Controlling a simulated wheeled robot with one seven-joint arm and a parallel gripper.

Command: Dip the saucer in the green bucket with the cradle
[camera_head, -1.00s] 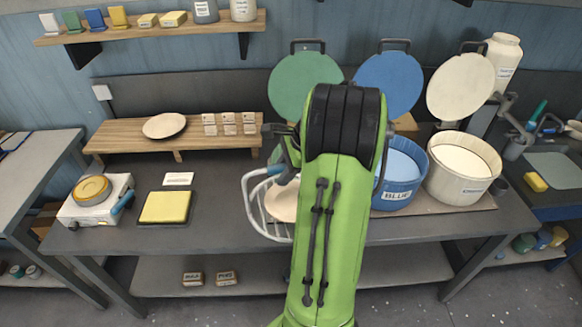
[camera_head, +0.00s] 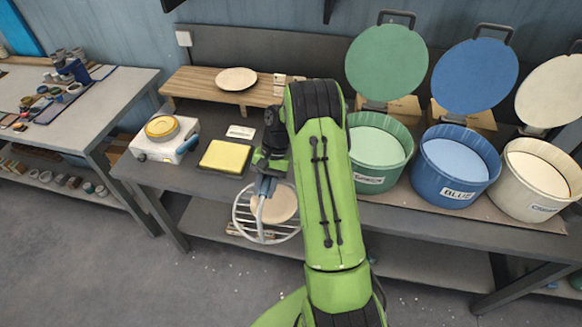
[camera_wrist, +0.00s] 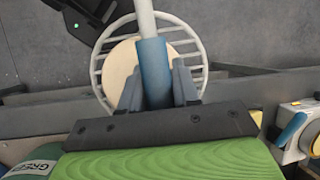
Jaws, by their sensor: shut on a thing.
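My gripper (camera_head: 266,180) is shut on the blue-sleeved handle of the wire cradle (camera_head: 239,222). The wrist view shows the grey fingers (camera_wrist: 156,85) on either side of the blue sleeve, with the cradle (camera_wrist: 197,47) beyond. The pale saucer (camera_head: 285,205) lies in the cradle; its edge also shows in the wrist view (camera_wrist: 118,62). The cradle hangs in front of the table's front edge, over the floor side. The green bucket (camera_head: 372,178) stands open on the table to the right of my arm, its lid (camera_head: 386,62) raised behind it and pale liquid inside.
The blue bucket (camera_head: 448,190) and the white bucket (camera_head: 530,200) stand open to the right of the green one. A yellow sponge tray (camera_head: 225,157) and a small white device (camera_head: 160,147) sit left. Another plate (camera_head: 237,79) rests on the wooden shelf (camera_head: 200,90). Floor in front is clear.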

